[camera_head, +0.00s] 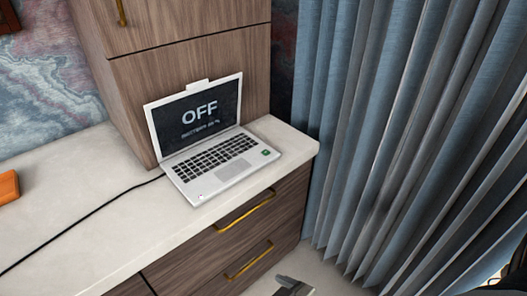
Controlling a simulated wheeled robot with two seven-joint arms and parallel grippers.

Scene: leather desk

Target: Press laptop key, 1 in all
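An open silver laptop (225,172) stands on the pale desk top, near its right end. The dark keyboard (214,158) faces the front. A small green key or mark (265,152) lies at the right of the laptop's base. A grey metal piece, which looks like the tip of my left gripper (293,287), shows at the bottom edge, below and apart from the laptop. Most of it is cut off, so its opening is hidden. My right gripper is not visible.
A black cable (85,218) runs across the desk (95,185) to the laptop's left side. An orange object (8,187) lies at the left edge. A wooden cabinet (180,60) stands behind the laptop. Drawers with gold handles (245,210) are below. Blue-grey curtains (400,120) hang at right.

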